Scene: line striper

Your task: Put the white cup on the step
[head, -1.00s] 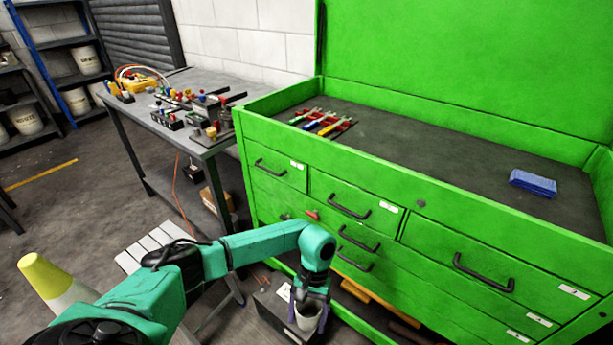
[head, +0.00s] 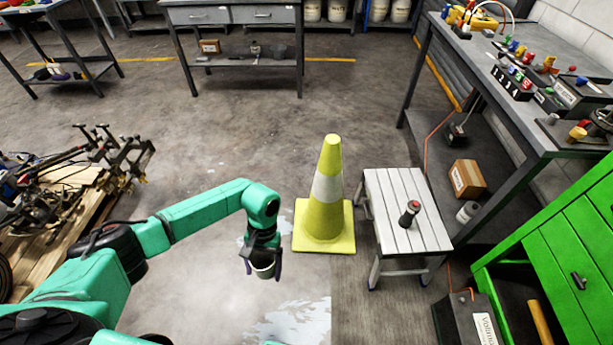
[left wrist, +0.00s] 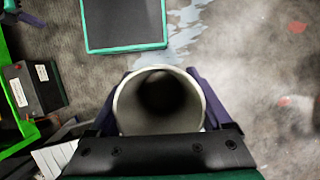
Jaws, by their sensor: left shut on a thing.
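My left gripper (head: 262,262) is shut on the white cup (head: 264,269) and holds it above the floor, left of the yellow cone. In the left wrist view the cup (left wrist: 158,104) sits between the two fingers with its open mouth facing the camera, and its inside looks empty. The step (head: 385,205), a low stool with a pale slatted top and grey legs, stands right of the cone. A dark bottle-like object with a red top (head: 409,213) stands on the step's right part.
A yellow cone (head: 326,200) with a white band stands between my left gripper and the step. A green cabinet (head: 570,250) and a dark battery box (head: 468,320) are at the right. A loaded pallet (head: 60,215) is at the left. Open floor lies behind the cone.

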